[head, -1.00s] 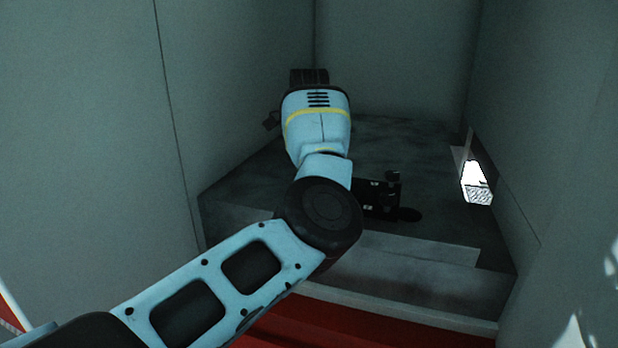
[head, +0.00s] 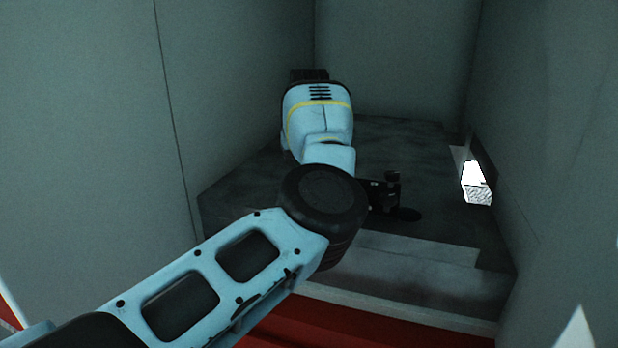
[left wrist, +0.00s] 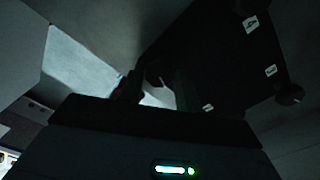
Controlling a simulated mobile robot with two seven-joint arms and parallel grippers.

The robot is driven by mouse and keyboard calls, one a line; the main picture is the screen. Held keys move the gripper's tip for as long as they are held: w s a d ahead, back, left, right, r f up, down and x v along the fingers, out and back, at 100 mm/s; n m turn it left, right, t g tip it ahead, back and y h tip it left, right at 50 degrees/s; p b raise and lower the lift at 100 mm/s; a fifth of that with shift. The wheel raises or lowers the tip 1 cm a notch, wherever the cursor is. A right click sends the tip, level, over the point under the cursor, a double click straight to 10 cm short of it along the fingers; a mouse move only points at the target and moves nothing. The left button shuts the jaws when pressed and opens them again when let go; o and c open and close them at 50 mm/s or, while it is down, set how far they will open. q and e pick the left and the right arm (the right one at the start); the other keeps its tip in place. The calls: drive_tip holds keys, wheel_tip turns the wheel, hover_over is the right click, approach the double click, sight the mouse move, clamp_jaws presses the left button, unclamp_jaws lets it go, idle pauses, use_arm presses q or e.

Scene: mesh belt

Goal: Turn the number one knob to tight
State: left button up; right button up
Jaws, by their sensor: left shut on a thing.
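In the left wrist view my left gripper (left wrist: 156,82) has its two dark fingers on either side of a small dark knob (left wrist: 154,76) and is shut on it. The knob is at the edge of a black panel (left wrist: 235,55) with several small white labels. Another dark knob (left wrist: 290,94) sits at the panel's right corner. In the head view the black panel (head: 383,195) shows partly beside my arm, which hides the left fingers. My right gripper is in neither view.
Grey walls (head: 80,110) close in the recess on the left, back and right. A dark stepped floor (head: 420,255) lies under my arm, with a red strip (head: 380,325) at the front. A bright opening (head: 475,180) is low in the right wall.

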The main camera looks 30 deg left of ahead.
use_arm(q)
drive_tip(key=shift+m, duration=1)
drive_tip(key=o, duration=1)
drive_tip(key=shift+c, duration=0.2)
drive_tip(key=shift+r, duration=0.1)
wheel_tip(320, 180, up, 6)
drive_tip(key=shift+r+b, duration=0.25)
drive_tip(key=shift+b, duration=0.25)
drive_tip(key=shift+r, duration=0.6)
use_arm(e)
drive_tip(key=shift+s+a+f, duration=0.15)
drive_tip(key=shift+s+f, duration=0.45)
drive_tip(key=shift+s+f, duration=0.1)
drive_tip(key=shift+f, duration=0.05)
use_arm(q)
drive_tip(key=shift+f, duration=0.1)
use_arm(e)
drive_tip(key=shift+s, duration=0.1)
